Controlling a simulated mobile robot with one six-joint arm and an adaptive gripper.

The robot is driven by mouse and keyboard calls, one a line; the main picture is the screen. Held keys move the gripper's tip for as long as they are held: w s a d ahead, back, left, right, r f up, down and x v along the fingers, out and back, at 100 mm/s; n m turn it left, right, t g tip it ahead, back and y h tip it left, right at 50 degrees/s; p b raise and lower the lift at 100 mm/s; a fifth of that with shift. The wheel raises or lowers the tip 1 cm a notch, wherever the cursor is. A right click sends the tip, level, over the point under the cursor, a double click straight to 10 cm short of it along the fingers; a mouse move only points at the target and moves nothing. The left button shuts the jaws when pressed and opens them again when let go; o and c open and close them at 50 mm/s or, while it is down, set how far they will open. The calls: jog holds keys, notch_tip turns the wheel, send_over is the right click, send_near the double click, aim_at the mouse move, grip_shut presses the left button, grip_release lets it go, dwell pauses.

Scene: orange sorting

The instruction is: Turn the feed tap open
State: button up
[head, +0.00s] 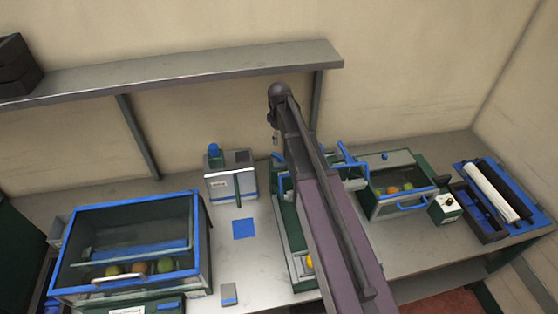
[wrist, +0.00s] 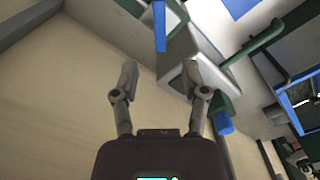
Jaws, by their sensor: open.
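A blue lever (head: 350,157) stands up from pale fittings on the middle machine, just right of my arm in the head view; it may be the feed tap, but I cannot tell whether it is open. My gripper (wrist: 164,82) shows in the wrist view with its two fingers wide apart and nothing held. A grey box (wrist: 182,62) lies beyond and partly behind the right finger. In the head view my arm crosses the middle machine (head: 290,240) and hides much of it.
A blue-framed glass bin (head: 197,240) with fruit stands left. A second fruit box (head: 372,206), a knobbed control box (head: 438,214) and a tray of rolls stand right. A shelf (head: 200,74) runs above.

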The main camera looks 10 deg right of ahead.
aim_at(279, 156)
jog(key=shift+f+b, duration=4.7)
jog(key=shift+f, duration=0.3)
grip_shut()
